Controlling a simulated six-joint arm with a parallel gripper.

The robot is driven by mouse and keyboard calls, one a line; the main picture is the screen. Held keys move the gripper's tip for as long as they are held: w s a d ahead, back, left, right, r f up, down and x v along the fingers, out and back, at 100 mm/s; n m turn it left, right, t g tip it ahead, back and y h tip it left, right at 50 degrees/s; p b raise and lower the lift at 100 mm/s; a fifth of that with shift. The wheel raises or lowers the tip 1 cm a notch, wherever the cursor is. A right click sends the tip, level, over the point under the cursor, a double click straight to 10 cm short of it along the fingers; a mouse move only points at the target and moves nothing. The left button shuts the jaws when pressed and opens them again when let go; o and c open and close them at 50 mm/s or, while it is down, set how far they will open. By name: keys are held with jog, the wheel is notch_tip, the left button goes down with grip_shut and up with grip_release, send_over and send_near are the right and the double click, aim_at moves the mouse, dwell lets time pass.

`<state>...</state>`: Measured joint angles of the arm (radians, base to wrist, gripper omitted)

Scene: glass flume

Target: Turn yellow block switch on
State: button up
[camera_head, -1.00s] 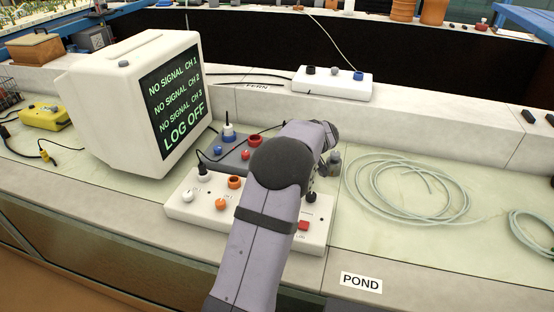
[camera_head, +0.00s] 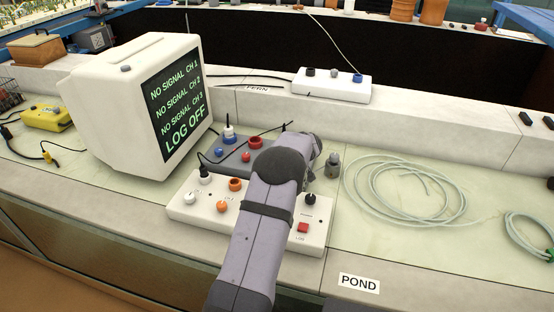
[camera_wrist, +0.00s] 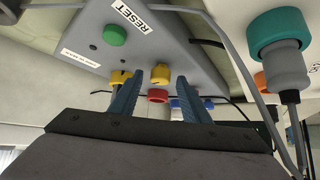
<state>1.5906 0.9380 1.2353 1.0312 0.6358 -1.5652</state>
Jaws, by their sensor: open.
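A yellow block (camera_head: 45,117) lies on the bench at the far left in the head view, with a small grey knob on top and a cable at its front. Its switch setting is too small to tell. In the wrist view, my open gripper (camera_wrist: 161,78) points at a grey panel (camera_wrist: 180,55) with a green button (camera_wrist: 114,35) near the word RESET. Two yellow fittings, a left one (camera_wrist: 121,78) and a middle one (camera_wrist: 160,82), and a red one (camera_wrist: 157,97) show around the fingers. Nothing is held. My arm hides the gripper in the head view.
A white monitor (camera_head: 118,110) stands between my arm and the yellow block. A white control box (camera_head: 205,220) and a grey box (camera_head: 235,167) lie under and beside my arm. A grey weight (camera_head: 333,166) and coiled tubing (camera_head: 405,190) are on the right.

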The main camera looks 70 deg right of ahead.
jog(key=shift+c, duration=0.6)
jog(key=c, duration=1)
jog(key=shift+o, duration=0.4)
